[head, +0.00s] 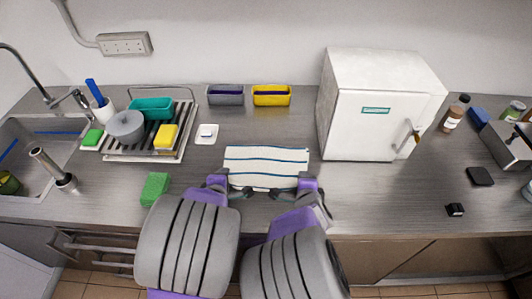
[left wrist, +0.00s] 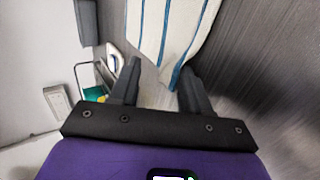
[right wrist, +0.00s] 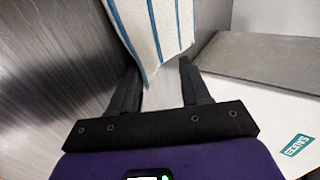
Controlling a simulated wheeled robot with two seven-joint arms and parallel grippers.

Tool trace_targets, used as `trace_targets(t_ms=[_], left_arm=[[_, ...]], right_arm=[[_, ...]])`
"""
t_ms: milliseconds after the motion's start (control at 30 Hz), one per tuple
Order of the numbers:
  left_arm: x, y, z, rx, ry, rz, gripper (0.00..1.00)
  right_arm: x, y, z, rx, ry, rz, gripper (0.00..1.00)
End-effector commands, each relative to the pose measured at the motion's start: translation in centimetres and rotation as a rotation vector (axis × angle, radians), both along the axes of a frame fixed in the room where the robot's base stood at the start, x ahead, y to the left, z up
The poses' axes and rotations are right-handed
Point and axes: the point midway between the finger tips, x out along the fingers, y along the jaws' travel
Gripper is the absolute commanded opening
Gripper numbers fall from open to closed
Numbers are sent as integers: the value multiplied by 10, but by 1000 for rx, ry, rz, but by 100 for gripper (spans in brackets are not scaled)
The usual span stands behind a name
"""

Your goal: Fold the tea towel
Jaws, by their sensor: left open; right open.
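The tea towel (head: 266,166) is white with blue stripes and lies spread on the counter in front of me. Its near corners are at my two grippers. My left gripper (head: 232,190) is open at the towel's near left corner; in the left wrist view the towel (left wrist: 172,35) reaches between its spread fingers (left wrist: 157,85). My right gripper (head: 293,190) is open at the near right corner; in the right wrist view a corner of the towel (right wrist: 155,35) reaches between its fingers (right wrist: 160,85). I cannot tell whether any finger touches the cloth.
A white box-shaped freezer (head: 365,120) stands right of the towel. A dish rack (head: 150,145) with bowls, a green sponge (head: 155,188) and a white dish (head: 206,134) are to the left. Counter (head: 380,195) right of the towel is clear.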

Motion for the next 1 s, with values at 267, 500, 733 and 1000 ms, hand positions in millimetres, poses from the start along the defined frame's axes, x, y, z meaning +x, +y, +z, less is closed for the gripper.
trace_targets(t_ms=[267, 500, 733, 1000], left_arm=[[-5, -2, 16, -8, -6, -3, 47], [-21, -2, 43, -1, -5, -4, 47], [-35, -2, 60, 1, -4, -4, 47], [-50, -2, 79, 3, -3, -5, 47]], right_arm=[[-6, 2, 15, 8, -3, 2, 47], [-21, 2, 43, 1, -4, 3, 47], [-35, 1, 60, -1, -3, 3, 47], [-50, 1, 78, -2, -2, 3, 47]])
